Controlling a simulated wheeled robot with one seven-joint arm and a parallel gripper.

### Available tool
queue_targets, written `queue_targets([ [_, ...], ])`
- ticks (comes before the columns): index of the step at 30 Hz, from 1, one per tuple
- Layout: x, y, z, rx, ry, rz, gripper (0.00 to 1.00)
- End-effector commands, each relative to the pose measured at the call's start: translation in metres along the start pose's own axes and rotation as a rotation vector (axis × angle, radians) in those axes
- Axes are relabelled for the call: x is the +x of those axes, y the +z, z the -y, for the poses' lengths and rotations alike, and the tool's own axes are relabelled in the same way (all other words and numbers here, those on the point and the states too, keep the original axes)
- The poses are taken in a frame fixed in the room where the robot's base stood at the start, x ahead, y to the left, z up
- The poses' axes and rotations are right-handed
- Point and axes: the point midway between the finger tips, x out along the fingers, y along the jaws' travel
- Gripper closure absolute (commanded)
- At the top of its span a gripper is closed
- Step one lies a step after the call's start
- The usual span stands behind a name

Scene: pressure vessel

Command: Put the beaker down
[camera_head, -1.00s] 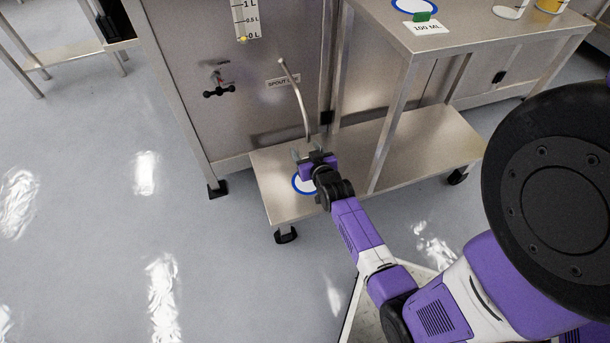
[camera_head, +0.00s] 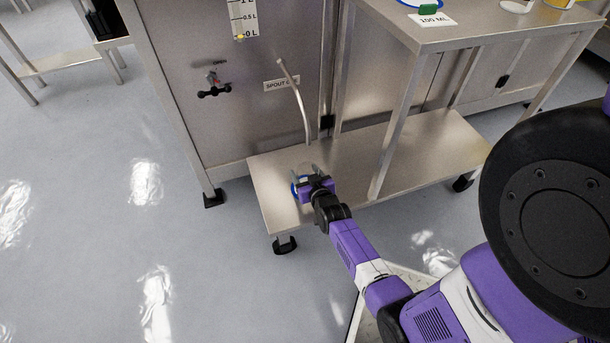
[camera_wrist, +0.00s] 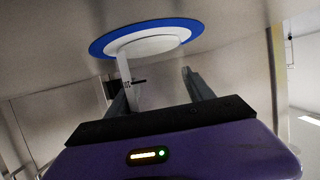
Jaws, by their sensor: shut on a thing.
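My gripper (camera_head: 312,184) is shut on the clear glass beaker (camera_head: 308,170), low over the lower metal shelf. The beaker stands roughly upright beneath the bent spout tube (camera_head: 300,100). A blue ring mark (camera_head: 294,187) on the shelf shows beside and partly behind my gripper. In the wrist view the two fingers of my gripper (camera_wrist: 156,85) reach toward the blue-rimmed white disc (camera_wrist: 145,36), which appears at the top. The glass is hard to make out there, and I cannot tell whether its base touches the shelf.
The steel vessel cabinet (camera_head: 250,130) with a black-handled valve (camera_head: 213,88) stands behind the shelf (camera_head: 430,145). A table leg (camera_head: 393,130) rises to the right of my gripper. The upper table (camera_head: 480,25) holds a "100 ML" card (camera_head: 432,19).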

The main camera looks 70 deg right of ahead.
Motion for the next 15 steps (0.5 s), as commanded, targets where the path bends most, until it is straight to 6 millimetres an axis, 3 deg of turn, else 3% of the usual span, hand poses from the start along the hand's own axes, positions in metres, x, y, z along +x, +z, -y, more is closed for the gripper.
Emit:
queue_targets([
  [8, 0.0012, 0.0023, 0.0000, 0.000, 0.000, -0.001, 0.80],
  [9, 0.0007, 0.0011, 0.0000, 0.000, 0.000, 0.000, 0.31],
  [11, 0.0006, 0.0010, 0.0000, 0.000, 0.000, 0.000, 0.19],
  [15, 0.0006, 0.0010, 0.0000, 0.000, 0.000, 0.000, 0.17],
])
